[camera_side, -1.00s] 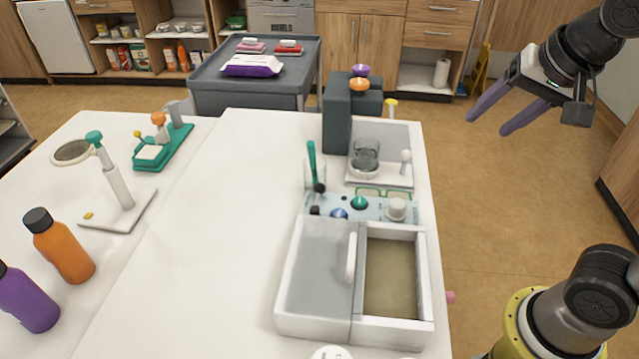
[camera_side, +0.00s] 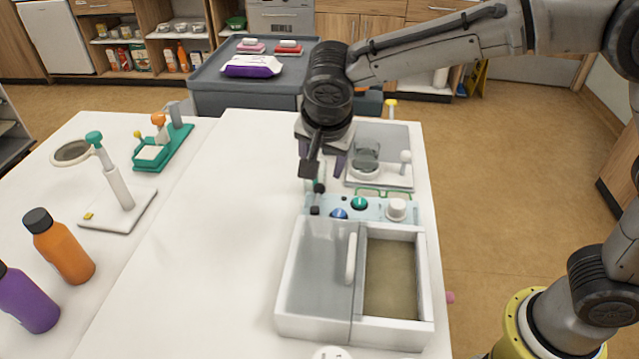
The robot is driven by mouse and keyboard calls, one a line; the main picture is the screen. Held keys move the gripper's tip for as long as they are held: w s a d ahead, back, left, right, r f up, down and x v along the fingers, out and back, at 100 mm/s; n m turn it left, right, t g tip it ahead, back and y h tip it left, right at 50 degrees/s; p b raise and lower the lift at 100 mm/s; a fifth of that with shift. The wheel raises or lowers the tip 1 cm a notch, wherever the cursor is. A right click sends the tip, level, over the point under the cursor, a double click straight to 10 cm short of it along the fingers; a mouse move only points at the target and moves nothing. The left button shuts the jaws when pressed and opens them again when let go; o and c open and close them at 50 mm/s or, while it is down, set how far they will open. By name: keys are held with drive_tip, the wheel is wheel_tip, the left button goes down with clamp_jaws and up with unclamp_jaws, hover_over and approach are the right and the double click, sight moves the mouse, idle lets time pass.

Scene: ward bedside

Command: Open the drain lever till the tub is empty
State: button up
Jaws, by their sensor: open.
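The white tub (camera_side: 284,290) stands on the near part of the table. A grey lid covers its left half, and the open right half shows a flat brownish fill (camera_side: 390,280). A lever (camera_side: 319,188) stands at the left end of the pale blue control panel behind the tub.
The panel also carries a green knob (camera_side: 359,203), a blue knob (camera_side: 339,214) and a white knob (camera_side: 396,208).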

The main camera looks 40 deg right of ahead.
sight(319, 187)
drive_tip(key=x, duration=1)
drive_tip(key=shift+w, duration=0.1)
clamp_jaws()
idle(1.1)
